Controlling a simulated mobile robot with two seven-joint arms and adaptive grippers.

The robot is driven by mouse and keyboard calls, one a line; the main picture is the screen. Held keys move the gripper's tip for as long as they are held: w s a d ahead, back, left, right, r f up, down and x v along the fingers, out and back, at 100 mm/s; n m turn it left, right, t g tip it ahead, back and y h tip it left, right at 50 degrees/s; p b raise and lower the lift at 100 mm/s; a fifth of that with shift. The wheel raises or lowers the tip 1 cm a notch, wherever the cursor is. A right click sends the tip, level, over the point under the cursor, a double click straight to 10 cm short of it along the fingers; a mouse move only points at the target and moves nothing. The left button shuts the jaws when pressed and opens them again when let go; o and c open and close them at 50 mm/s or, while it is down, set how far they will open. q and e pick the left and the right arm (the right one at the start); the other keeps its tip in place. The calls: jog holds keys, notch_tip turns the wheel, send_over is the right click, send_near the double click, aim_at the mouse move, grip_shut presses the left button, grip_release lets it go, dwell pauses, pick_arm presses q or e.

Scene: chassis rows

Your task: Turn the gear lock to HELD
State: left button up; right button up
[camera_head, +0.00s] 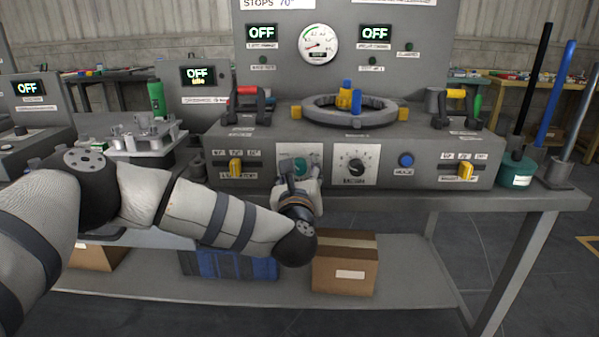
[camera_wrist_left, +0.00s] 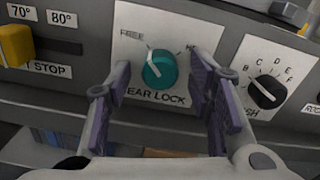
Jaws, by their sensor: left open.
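The gear lock is a round teal knob (camera_wrist_left: 160,70) on a white plate marked GEAR LOCK, seen in the left wrist view. Its white pointer line aims up and left, toward the word FREE. The label at the plate's upper right is mostly hidden by a finger. In the head view the teal knob (camera_head: 301,167) shows partly above my gripper. My left gripper (camera_wrist_left: 160,90) is open, its purple-padded fingers on either side of the knob and apart from it. It also shows in the head view (camera_head: 299,182). My right gripper is not in view.
A black lettered dial (camera_wrist_left: 267,92) sits just right of the gear lock. A yellow slider (camera_wrist_left: 15,45) with a STOP label is at left. In the head view, a blue button (camera_head: 406,160) and another yellow slider (camera_head: 466,171) are farther right. A grey ring (camera_head: 350,111) lies on top.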

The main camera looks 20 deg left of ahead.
pick_arm(q)
jog(key=shift+w+a, duration=0.1)
jog(key=shift+w, duration=0.25)
jog(key=shift+c, duration=0.4)
grip_shut()
